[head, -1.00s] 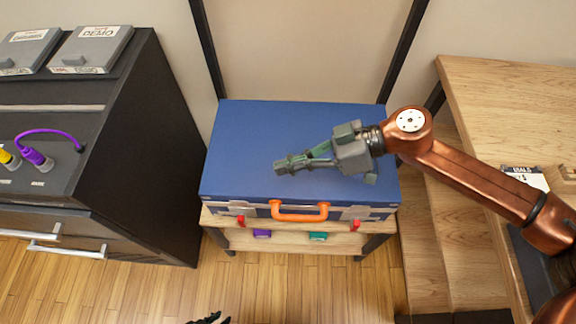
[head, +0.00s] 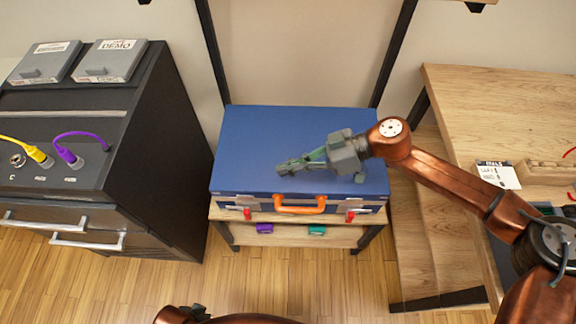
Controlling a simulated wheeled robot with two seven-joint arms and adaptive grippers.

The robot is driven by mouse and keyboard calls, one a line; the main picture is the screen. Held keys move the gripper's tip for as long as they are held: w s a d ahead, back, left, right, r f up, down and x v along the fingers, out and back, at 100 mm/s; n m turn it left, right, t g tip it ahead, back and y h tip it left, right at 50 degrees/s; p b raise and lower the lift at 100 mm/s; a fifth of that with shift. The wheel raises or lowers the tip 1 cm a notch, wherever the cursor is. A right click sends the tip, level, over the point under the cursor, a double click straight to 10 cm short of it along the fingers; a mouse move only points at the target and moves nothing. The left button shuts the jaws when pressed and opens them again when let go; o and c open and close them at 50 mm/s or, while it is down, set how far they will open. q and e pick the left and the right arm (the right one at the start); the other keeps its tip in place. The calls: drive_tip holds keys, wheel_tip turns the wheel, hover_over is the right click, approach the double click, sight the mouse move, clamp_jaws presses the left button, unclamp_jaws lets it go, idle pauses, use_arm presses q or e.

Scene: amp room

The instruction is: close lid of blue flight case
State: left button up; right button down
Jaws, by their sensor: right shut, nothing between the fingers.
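The blue flight case (head: 250,140) stands on a wooden shelf unit in the middle of the head view. Its lid lies flat over the body, and the lid looks down. An orange handle (head: 300,205) and two red latches are on its front. My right gripper (head: 284,169) is shut and empty, over the middle of the lid. I cannot tell whether it touches the lid. My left gripper (head: 197,313) is at the bottom edge, mostly cut off, and its fingers are unclear.
A black cabinet (head: 160,150) with drawers, cables and two grey boxes stands at the left. A wooden desk (head: 470,110) with a card (head: 497,175) is at the right. The shelf unit (head: 285,237) under the case holds a purple and a teal item. Floor in front is free.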

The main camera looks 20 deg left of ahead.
drive_tip(key=v, duration=1.2)
